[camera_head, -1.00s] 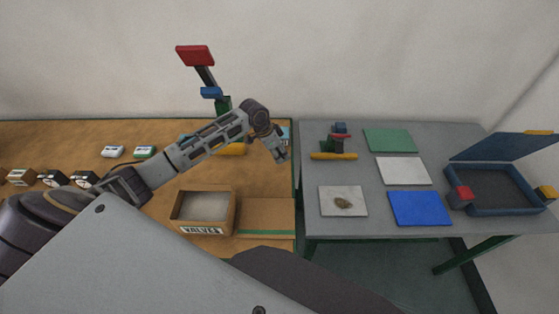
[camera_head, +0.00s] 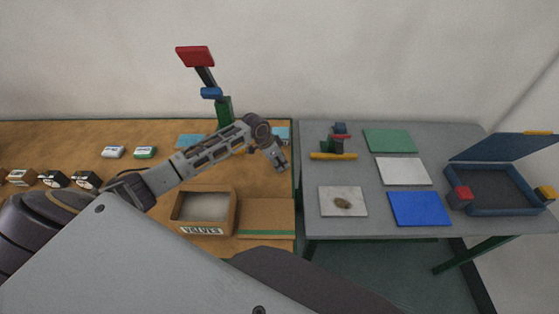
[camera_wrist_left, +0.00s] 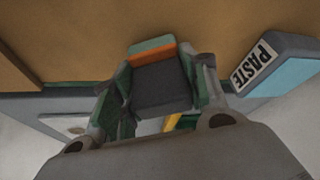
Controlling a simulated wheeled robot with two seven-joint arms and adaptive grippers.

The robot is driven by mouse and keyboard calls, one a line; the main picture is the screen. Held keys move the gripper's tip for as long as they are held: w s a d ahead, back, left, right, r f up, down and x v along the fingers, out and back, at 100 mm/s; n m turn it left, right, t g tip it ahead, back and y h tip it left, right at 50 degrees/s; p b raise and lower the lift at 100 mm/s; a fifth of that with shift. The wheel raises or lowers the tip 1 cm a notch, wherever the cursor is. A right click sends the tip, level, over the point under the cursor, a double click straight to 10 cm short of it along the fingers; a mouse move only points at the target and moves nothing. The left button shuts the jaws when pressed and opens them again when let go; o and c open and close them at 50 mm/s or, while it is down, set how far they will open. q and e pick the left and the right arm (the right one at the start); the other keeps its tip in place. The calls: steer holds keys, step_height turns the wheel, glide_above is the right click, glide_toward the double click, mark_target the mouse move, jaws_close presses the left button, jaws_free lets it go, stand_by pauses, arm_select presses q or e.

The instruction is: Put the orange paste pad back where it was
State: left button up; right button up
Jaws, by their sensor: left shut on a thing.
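My left gripper (camera_head: 280,165) is above the right end of the brown table, near the gap beside the grey table. In the left wrist view, its green-sided fingers (camera_wrist_left: 160,68) are shut on a pad with an orange band (camera_wrist_left: 155,54), a dark grey face and a grey-green end. This pad is too small to make out in the head view. A light blue box (camera_wrist_left: 284,76) labelled PASTE lies to the right of the fingers in the wrist view, apart from them. My right gripper is not in view.
An open VALVES box (camera_head: 205,230) stands at the brown table's front. The grey table (camera_head: 378,220) holds a white plate with a brown lump (camera_head: 329,205), green (camera_head: 390,140), white (camera_head: 404,171) and blue (camera_head: 420,208) mats, and an open blue case (camera_head: 495,212).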

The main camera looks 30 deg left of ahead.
arm_select(q)
steer(key=shift+f, duration=0.15)
steer(key=o, duration=1)
steer(key=v, duration=1.2)
steer(key=shift+r, duration=0.2)
